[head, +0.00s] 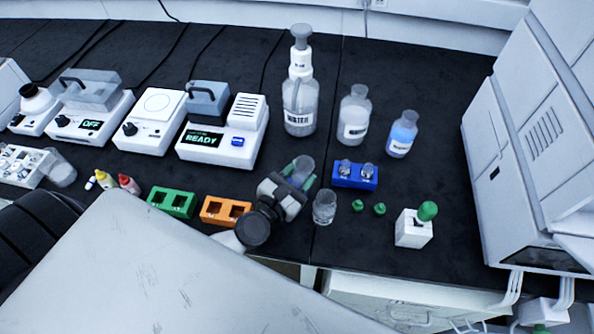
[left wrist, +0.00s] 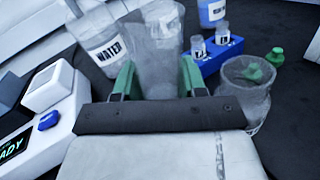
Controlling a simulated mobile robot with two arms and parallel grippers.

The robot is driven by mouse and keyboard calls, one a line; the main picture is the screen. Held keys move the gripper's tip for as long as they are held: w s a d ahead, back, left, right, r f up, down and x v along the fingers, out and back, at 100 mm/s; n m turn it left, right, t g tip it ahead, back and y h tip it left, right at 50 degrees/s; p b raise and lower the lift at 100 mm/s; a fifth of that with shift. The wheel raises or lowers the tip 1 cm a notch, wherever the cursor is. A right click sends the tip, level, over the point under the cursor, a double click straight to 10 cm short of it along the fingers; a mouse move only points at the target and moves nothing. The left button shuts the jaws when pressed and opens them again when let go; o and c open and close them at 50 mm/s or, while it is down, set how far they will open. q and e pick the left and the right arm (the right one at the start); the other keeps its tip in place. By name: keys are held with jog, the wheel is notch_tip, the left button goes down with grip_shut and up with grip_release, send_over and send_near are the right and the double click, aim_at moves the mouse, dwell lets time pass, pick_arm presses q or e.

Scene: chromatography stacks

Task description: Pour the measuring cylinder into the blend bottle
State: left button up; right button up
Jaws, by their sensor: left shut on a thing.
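My left gripper (head: 298,176) is shut on a clear measuring cylinder (head: 304,166), its green fingertips on either side of it. In the left wrist view the cylinder (left wrist: 158,62) stands between the fingers (left wrist: 158,80), looking empty or nearly so. A clear bottle with a white label (head: 355,113) stands behind and to the right of it; I cannot read its label, so I cannot tell if it is the blend bottle. A bottle with blue liquid (head: 403,134) stands right of that. The cylinder is apart from both. My right gripper is not in view.
A clear beaker (head: 324,208) stands close right of my gripper. A WATER bottle (head: 299,108) stands behind it. A blue vial rack (head: 355,176), green caps (head: 379,208) and a white block (head: 413,229) are to the right. Orange (head: 224,211) and green (head: 172,203) racks are left.

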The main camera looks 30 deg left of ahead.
pick_arm(q)
jog(key=shift+s+d+r+m+p, duration=0.1)
jog(key=shift+d+r+m+p, duration=0.15)
jog(key=shift+m, duration=0.2)
jog(key=shift+d+r+m+p, duration=0.1)
jog(key=shift+m+p, duration=0.15)
jog(key=shift+m, duration=0.2)
jog(key=shift+f, duration=0.15)
jog(key=shift+d+r+m+p, duration=0.2)
jog(key=shift+r+m+p, duration=0.1)
jog(key=shift+r+m, duration=0.1)
jog(key=shift+s, duration=0.1)
jog(key=shift+m, duration=0.6)
jog(key=shift+a+f+m, duration=0.2)
jog(key=shift+m, duration=0.5)
